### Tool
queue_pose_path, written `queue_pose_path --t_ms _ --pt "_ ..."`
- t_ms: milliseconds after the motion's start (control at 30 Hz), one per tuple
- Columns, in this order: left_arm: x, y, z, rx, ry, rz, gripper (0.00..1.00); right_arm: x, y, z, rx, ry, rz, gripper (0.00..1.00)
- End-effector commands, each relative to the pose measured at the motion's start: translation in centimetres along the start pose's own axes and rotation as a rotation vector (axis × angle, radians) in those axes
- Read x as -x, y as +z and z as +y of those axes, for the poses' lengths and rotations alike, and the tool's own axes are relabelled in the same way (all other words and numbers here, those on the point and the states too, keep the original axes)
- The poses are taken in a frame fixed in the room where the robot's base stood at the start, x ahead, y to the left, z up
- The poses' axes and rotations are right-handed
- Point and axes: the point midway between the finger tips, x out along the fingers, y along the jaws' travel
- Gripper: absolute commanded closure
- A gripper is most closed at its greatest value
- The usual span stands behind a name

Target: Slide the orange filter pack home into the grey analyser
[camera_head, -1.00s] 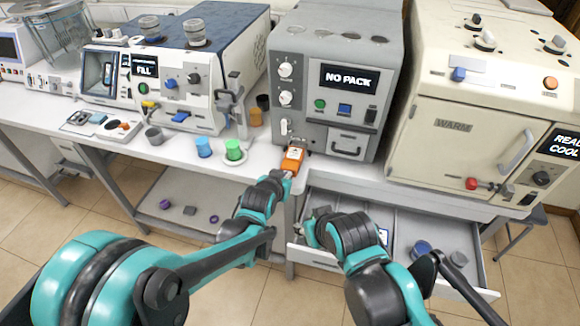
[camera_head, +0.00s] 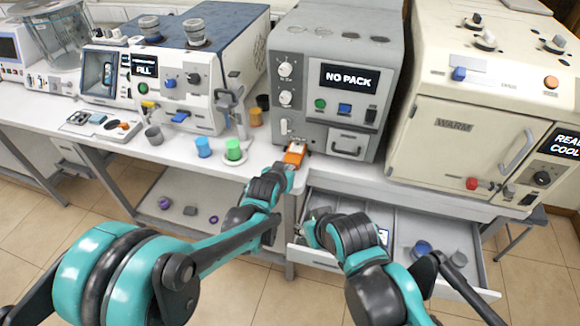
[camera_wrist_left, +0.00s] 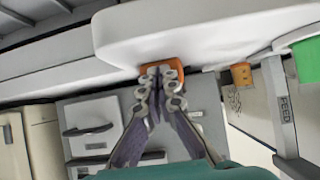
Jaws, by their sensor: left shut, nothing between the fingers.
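The orange filter pack (camera_head: 294,155) is at the lower left of the grey analyser's (camera_head: 340,55) front, at the worktop edge. Part of it stands out from the front. The analyser's screen reads NO PACK. My left gripper (camera_head: 289,167) is right at the pack's near end, and my wrist partly covers it. In the left wrist view, the left gripper (camera_wrist_left: 160,74) is shut with its fingertips against or just before the pack's orange end (camera_wrist_left: 174,66); I cannot tell whether they touch. My right gripper (camera_head: 314,222) is low over the open drawer, its fingers unclear.
The cream oven (camera_head: 470,130) is at the right, the white FILL machine (camera_head: 180,85) at the left.

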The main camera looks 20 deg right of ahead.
Motion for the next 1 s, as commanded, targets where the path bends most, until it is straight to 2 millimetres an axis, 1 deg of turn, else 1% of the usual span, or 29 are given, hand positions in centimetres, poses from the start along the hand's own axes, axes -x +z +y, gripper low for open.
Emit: queue_pose_path --t_ms 1000 --pt "-2.6 -1.6 0.0 0.000 0.000 0.000 1.00 -0.2 0.1 0.0 0.000 0.000 0.000 0.60"
